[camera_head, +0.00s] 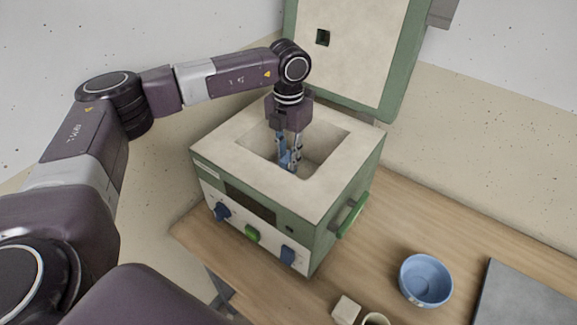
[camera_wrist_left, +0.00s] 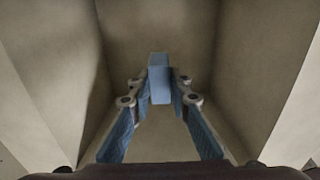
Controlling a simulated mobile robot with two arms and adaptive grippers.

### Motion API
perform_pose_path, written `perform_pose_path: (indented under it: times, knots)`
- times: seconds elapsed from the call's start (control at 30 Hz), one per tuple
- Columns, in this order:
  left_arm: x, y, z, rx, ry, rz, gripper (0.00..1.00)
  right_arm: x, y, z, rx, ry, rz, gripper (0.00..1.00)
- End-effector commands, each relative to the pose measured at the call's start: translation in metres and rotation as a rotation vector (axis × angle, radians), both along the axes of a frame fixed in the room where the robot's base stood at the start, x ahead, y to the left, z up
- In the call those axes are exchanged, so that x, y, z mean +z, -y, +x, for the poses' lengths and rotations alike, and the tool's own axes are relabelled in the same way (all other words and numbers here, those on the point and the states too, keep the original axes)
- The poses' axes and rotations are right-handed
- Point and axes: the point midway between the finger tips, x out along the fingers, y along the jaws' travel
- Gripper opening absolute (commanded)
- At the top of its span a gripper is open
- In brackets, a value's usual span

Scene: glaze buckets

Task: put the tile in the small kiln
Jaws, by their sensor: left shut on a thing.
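The small kiln (camera_head: 334,184) stands on the table with its lid (camera_head: 352,60) raised at the back. It has a cream top, green sides and knobs on the front. My left gripper (camera_head: 289,163) points down into the kiln's square opening. It is shut on the blue tile (camera_wrist_left: 160,80), which shows between the fingertips in the left wrist view. Kiln walls (camera_wrist_left: 50,60) surround the gripper there. I cannot tell whether the tile touches the kiln floor. My right gripper is not in view.
A blue bowl (camera_head: 426,280) stands on the wooden table (camera_head: 385,240) right of the kiln. A pale block (camera_head: 346,308) and a cream cup (camera_head: 376,319) are at the bottom edge. A grey slab (camera_head: 525,297) lies at the right. Bare wood separates the kiln and bowl.

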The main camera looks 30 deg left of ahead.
Motion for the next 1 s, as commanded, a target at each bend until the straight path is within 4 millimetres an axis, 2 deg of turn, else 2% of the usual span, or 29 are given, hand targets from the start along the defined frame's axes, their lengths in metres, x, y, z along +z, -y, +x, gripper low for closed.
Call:
perform_pose_path:
  times: [0.13, 0.33, 0.5, 0.73, 0.77, 0.8, 0.9, 1.0]
  knots:
    - [-0.013, 0.0, -0.001, -0.001, -0.002, 0.0, 0.0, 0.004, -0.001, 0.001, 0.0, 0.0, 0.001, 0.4]
    - [-0.041, 0.0, 0.0, 0.001, -0.001, 0.0, 0.0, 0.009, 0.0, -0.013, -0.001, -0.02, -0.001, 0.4]
    - [-0.046, 0.0, 0.0, 0.0, 0.002, 0.0, 0.0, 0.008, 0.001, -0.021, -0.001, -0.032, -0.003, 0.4]
    - [-0.049, 0.0, 0.0, 0.0, 0.001, 0.0, 0.0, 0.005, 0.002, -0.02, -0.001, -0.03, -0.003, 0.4]
    - [-0.05, 0.0, 0.0, 0.0, 0.0, 0.0, 0.18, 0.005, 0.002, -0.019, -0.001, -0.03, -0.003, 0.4]
    - [-0.049, 0.0, 0.0, 0.0, 0.0, 0.0, 0.23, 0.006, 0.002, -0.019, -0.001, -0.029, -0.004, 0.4]
    - [-0.049, 0.0, 0.0, 0.0, 0.0, 0.0, 0.34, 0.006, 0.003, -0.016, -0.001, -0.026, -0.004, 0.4]
    - [-0.049, 0.0, 0.0, 0.0, 0.0, 0.001, 0.35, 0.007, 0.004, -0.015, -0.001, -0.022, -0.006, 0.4]
